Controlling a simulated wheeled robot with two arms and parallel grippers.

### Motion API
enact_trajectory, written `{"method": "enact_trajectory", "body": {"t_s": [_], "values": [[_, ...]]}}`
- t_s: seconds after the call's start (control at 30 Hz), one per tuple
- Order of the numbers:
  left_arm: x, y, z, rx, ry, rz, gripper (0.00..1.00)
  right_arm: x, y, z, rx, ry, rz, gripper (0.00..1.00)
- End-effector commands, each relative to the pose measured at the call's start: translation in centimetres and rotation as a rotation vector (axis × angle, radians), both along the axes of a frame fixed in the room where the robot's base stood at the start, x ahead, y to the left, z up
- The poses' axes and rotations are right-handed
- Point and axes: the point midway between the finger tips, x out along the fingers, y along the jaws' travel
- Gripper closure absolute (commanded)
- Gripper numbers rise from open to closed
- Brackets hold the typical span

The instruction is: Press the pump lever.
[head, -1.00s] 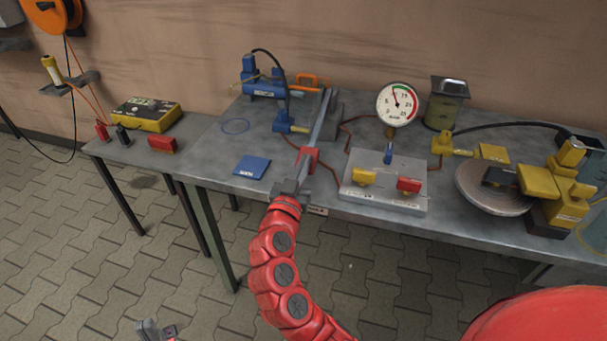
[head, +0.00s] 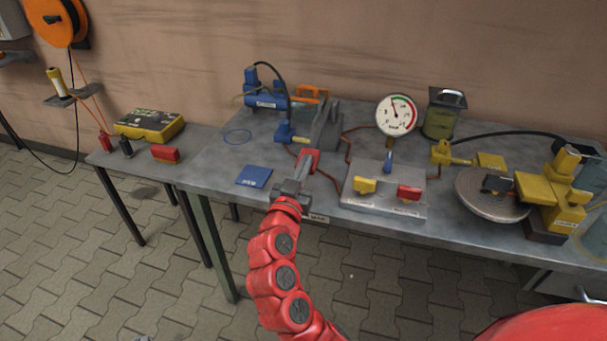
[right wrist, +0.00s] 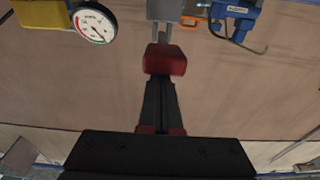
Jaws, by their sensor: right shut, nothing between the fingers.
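The pump lever's red grip (head: 309,159) shows in the middle of the head view, at the front of the grey pump stand (head: 331,124). My right gripper (head: 301,176) is shut and empty, with its fingertips at the red grip. In the right wrist view the red grip (right wrist: 165,60) sits just beyond the tips of my closed fingers (right wrist: 160,88). I cannot tell whether they touch it. The lever bar is mostly hidden behind the grip. My left gripper does not show clearly.
A panel with yellow and red handles (head: 384,195) stands right of my right gripper, with a pressure gauge (head: 397,114) behind it. A blue pad (head: 254,175) lies to the left. Blue cylinder equipment (head: 267,101) stands behind. Yellow equipment (head: 562,190) is at the right.

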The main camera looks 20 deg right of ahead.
Motion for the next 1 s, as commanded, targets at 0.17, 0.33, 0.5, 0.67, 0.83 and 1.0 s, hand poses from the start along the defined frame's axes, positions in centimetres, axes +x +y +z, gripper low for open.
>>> {"method": "enact_trajectory", "body": {"t_s": [0.17, 0.33, 0.5, 0.67, 0.83, 1.0], "values": [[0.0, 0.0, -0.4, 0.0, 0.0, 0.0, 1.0, -3.6, 2.8, -0.3, -0.007, -0.003, 0.009, 1.0], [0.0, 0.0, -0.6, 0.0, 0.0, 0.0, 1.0, -6.3, 4.5, -0.5, -0.007, -0.002, 0.006, 1.0], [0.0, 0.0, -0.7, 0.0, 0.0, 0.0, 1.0, -7.9, 5.5, -0.5, -0.006, -0.004, 0.004, 1.0], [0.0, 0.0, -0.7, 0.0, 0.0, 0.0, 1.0, -8.3, 5.7, -0.5, -0.004, -0.005, 0.002, 1.0], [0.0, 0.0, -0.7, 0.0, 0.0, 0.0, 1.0, -8.3, 5.6, -0.4, -0.003, -0.005, 0.001, 1.0], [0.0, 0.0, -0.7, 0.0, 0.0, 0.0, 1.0, -8.3, 5.6, -0.4, -0.003, -0.005, 0.001, 1.0]]}}
